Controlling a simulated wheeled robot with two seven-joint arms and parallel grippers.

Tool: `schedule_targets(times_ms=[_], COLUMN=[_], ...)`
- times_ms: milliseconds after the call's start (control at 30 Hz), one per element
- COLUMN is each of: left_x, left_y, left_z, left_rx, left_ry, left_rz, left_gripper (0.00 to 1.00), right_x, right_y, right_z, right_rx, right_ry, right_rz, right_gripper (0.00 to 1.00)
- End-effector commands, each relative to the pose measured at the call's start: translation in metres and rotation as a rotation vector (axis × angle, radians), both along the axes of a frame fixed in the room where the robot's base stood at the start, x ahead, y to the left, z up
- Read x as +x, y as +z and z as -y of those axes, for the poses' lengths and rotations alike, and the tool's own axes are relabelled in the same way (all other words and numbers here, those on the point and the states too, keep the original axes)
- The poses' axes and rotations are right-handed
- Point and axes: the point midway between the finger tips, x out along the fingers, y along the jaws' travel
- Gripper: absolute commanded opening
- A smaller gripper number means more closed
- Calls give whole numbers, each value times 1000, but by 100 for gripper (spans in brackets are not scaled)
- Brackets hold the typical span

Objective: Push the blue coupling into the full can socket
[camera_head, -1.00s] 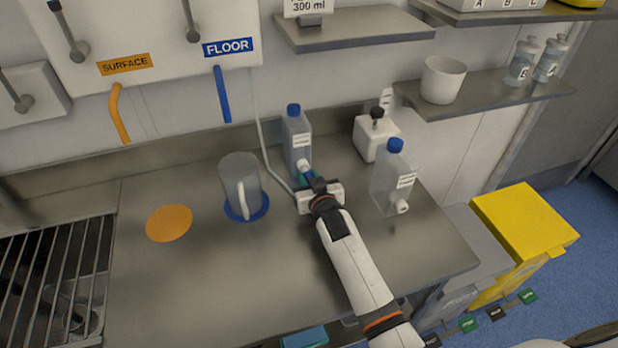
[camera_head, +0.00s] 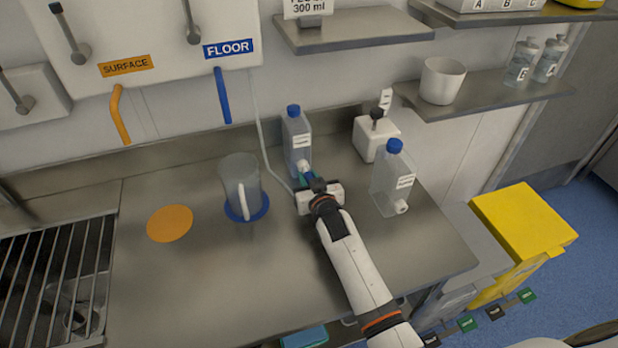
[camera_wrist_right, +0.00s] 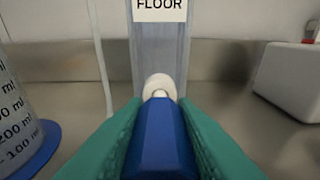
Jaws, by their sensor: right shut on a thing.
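My right gripper (camera_head: 308,181) is shut on the blue coupling (camera_wrist_right: 160,140), its green fingers (camera_wrist_right: 161,130) on either side of it. The coupling points at the round white socket (camera_wrist_right: 160,87) low on the front of a clear can (camera_head: 298,138). The can stands upright, has a blue cap, and is labelled FLOOR in the right wrist view (camera_wrist_right: 160,45). The coupling's narrow tip overlaps the socket in that view; I cannot tell how deep it sits. A second clear can (camera_head: 392,180) stands to the right, its white socket facing forward. My left gripper is out of view.
A measuring jug (camera_head: 240,180) stands on a blue disc (camera_head: 262,210) left of the gripper. A pale hose (camera_head: 262,150) runs down the wall towards the coupling. A white box (camera_head: 370,140) stands behind. The counter around the orange disc (camera_head: 170,223) is clear.

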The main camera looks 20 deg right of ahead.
Motion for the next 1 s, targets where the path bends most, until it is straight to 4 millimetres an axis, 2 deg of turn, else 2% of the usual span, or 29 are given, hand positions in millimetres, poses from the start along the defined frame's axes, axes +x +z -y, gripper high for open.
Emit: schedule_targets(times_ms=[1000], left_x=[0], left_y=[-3], left_z=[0], left_rx=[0], left_ry=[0], left_rz=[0], left_gripper=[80], right_x=[11], right_y=[1], right_z=[0], right_rx=[0], right_ry=[0], right_rz=[2], right_gripper=[0])
